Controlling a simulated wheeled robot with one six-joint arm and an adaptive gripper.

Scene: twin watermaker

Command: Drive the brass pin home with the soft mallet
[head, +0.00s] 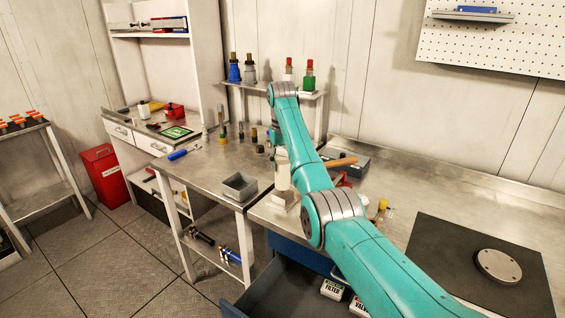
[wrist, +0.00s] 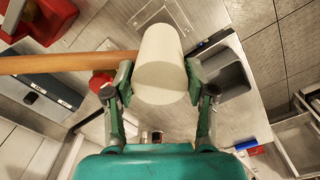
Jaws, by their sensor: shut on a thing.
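The soft mallet has a thick cream cylindrical head (wrist: 160,65) and a wooden handle (wrist: 60,63). In the wrist view my gripper (wrist: 160,88) is shut on the head, one finger on each side, with the handle running out to the left. In the head view the handle (head: 341,162) shows to the right of my arm. A pale shape (head: 282,175) left of my arm looks like the head, above the bench; my gripper is mostly hidden there. I cannot make out the brass pin for certain in either view.
A grey open tray (head: 238,187) sits at the bench corner, left of the mallet. A red fixture (head: 344,181) is partly behind my arm. A dark mat (head: 450,262) with a round metal plate (head: 498,266) lies right. An open drawer (head: 285,292) juts out below.

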